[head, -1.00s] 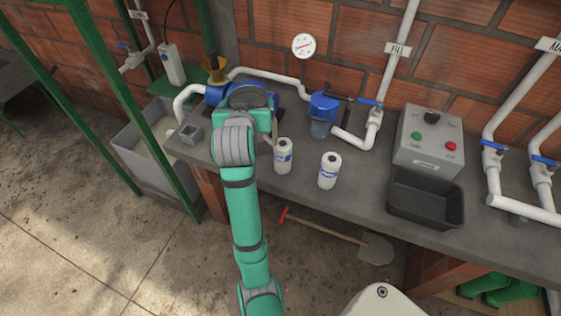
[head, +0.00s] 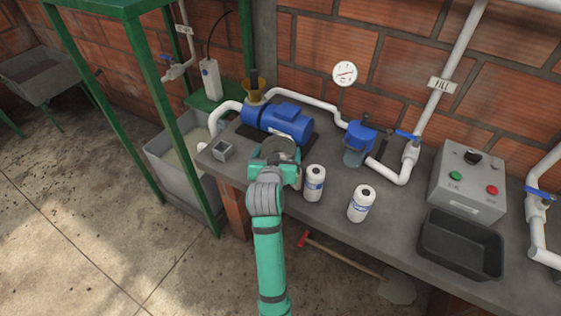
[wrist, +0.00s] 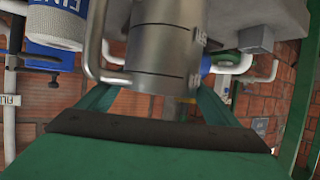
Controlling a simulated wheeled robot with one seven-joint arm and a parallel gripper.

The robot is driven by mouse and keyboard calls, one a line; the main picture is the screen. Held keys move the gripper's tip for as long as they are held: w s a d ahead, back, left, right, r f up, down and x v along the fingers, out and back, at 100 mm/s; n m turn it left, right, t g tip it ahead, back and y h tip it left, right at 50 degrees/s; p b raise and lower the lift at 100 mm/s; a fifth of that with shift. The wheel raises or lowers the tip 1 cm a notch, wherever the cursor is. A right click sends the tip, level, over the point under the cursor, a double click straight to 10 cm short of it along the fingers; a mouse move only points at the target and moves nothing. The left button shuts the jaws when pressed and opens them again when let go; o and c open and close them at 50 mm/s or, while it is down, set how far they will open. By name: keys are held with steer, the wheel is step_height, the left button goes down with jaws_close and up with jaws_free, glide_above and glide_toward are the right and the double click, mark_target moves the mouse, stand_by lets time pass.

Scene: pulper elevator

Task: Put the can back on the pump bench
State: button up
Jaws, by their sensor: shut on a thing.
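The can is a bare steel cylinder (wrist: 165,45) with a curved side handle, large in the wrist view, which is upside down. My gripper (wrist: 155,92) is shut on it, with a green finger on each side. The pump bench (head: 335,200) is a grey slab. Whether the can's base touches it is hidden.
A small grey box (head: 223,151) sits at the bench's left end. A blue-topped strainer (head: 360,140), control box (head: 470,180) and black tray (head: 460,245) are further right.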

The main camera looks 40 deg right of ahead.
steer(key=shift+f, duration=1.75)
steer(key=o, duration=2)
steer(key=shift+f, duration=0.2)
steer(key=shift+r, duration=0.1)
steer(key=v, duration=1.2)
